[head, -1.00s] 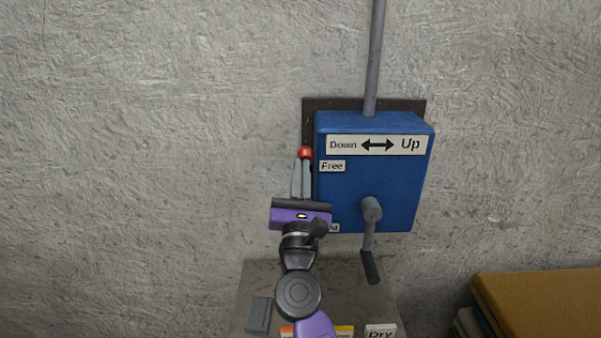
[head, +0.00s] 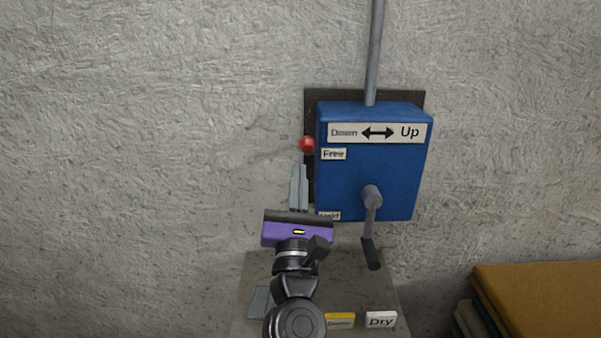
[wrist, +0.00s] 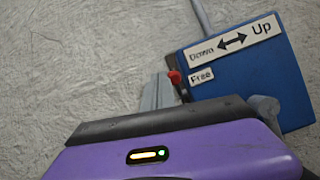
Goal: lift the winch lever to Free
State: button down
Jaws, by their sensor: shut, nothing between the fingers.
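The blue winch box (head: 350,185) is mounted on the wall. The winch lever's red knob (head: 307,144) is at the box's left side, just above the level of the Free label (head: 333,154). The Hold label at the lower left is partly hidden by my gripper. My gripper (head: 299,168) is shut and empty, its fingertips pointing up a little below the red knob, with a visible gap in the head view. In the wrist view the knob (wrist: 174,77) shows close to the fingertips (wrist: 157,80); whether they touch is unclear there.
A crank handle (head: 371,225) hangs from the front of the box. A grey pipe (head: 375,50) rises from its top. Below is a grey panel with a Dry label (head: 381,320). A stack with a mustard top (head: 545,295) is at lower right. The wall at left is clear.

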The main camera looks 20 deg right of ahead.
jog(key=shift+s+a+r, duration=0.2)
jog(key=shift+s+r, duration=0.05)
jog(key=shift+s, duration=0.25)
jog(key=shift+s+a+r, duration=0.2)
jog(key=shift+s+r, duration=0.05)
jog(key=shift+s, duration=0.25)
